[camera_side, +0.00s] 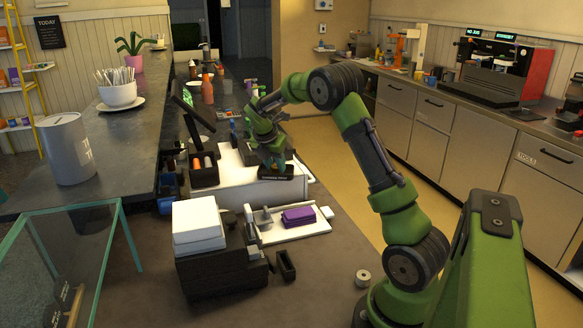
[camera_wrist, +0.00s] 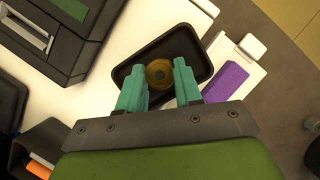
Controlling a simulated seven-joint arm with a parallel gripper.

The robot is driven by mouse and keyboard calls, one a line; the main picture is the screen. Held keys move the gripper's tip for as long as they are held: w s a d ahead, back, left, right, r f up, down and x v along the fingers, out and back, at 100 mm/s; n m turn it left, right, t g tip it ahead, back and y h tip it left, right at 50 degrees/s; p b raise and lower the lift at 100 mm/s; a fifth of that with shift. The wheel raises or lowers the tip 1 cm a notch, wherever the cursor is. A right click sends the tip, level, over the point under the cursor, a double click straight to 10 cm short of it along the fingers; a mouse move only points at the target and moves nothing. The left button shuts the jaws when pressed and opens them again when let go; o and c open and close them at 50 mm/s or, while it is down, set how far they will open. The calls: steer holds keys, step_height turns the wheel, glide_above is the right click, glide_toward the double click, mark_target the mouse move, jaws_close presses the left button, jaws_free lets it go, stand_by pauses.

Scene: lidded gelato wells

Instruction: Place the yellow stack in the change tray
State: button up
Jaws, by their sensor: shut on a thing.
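The yellow stack (camera_wrist: 159,73) shows from above in the wrist view as a round, dull yellow-brown disc with a dark centre. My gripper (camera_wrist: 160,80) has its teal fingers on either side of it and is shut on it. The change tray (camera_wrist: 186,42) is a black rounded tray directly beneath the stack and the fingertips. In the side view my gripper (camera_side: 272,163) points down at the tray (camera_side: 276,173); the stack cannot be made out there. Whether the stack touches the tray floor cannot be told.
A purple block (camera_wrist: 226,82) lies on a white lid to the right of the tray. A dark machine (camera_wrist: 60,35) stands at the upper left. A black box with orange items (camera_side: 205,172) is left of my gripper. White stacked boxes (camera_side: 198,222) stand nearer the camera.

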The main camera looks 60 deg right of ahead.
steer(key=shift+f, duration=0.15)
steer(key=o, duration=0.8)
steer(key=v, duration=1.2)
steer(key=s+a+r+m+t+y, duration=0.1)
steer(key=s+a+r+m, duration=0.15)
steer(key=a, duration=0.25)
steer(key=s+a+r+m+t+y, duration=0.1)
steer(key=s+a+r+m+t, duration=0.1)
steer(key=a+m, duration=0.3)
steer(key=s+a+f+m+t+y, duration=0.1)
steer(key=s+a+m, duration=0.3)
steer(key=s+a, duration=0.1)
steer(key=s+a+f+m+t+y, duration=0.1)
steer(key=s+a+m+y, duration=0.1)
steer(key=s+a+m, duration=0.3)
steer(key=s+a+f+m+t+y, duration=0.1)
steer(key=s+a+m+t, duration=0.1)
steer(key=s+a+m, duration=0.3)
steer(key=shift+s+a+m, duration=0.15)
steer(key=shift+a+m, duration=0.1)
steer(key=shift+a, duration=1.6)
